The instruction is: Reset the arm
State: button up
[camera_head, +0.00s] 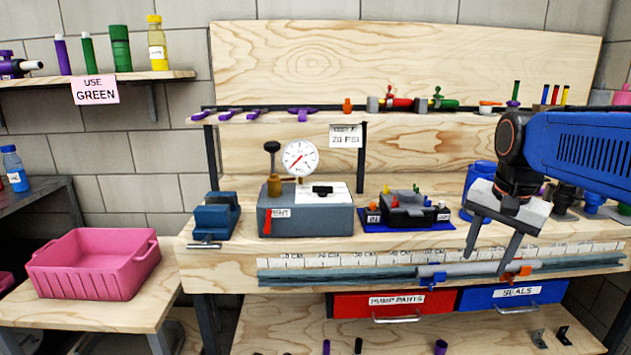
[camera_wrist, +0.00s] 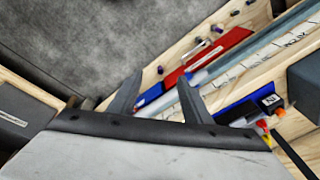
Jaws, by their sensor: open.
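My gripper (camera_head: 487,250) hangs from my blue arm at the right of the head view, with its fingers pointing down over the front of the workbench (camera_head: 225,262). The fingers are apart. A grey tube (camera_head: 480,268) lies along the bench's front rail behind or below the fingertips; I cannot tell if they touch it. In the wrist view the two fingers (camera_wrist: 160,95) are spread, with the rail and the red drawer (camera_wrist: 215,55) beyond them. Nothing is seen held between them.
A pink bin (camera_head: 95,265) stands on a side table at left. A grey gauge box (camera_head: 305,215), a blue vise (camera_head: 213,217) and a small-parts tray (camera_head: 408,215) sit on the bench. Red and blue drawers (camera_head: 515,293) are below. A tool shelf (camera_head: 330,113) runs behind.

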jog(key=s+a+f+n+t, duration=0.1)
jog(key=s+a+f+n, duration=0.1)
jog(key=s+f+n, duration=0.2)
jog(key=s+a+f+n+t, duration=0.1)
jog(key=s+a+f+n, duration=0.2)
jog(key=s+f+n, duration=0.2)
jog(key=s+f, duration=0.3)
jog(key=s, duration=0.3)
jog(key=shift+s+a+f+t, duration=0.2)
jog(key=shift+a+f+t, duration=0.05)
jog(key=shift+a+t, duration=0.1)
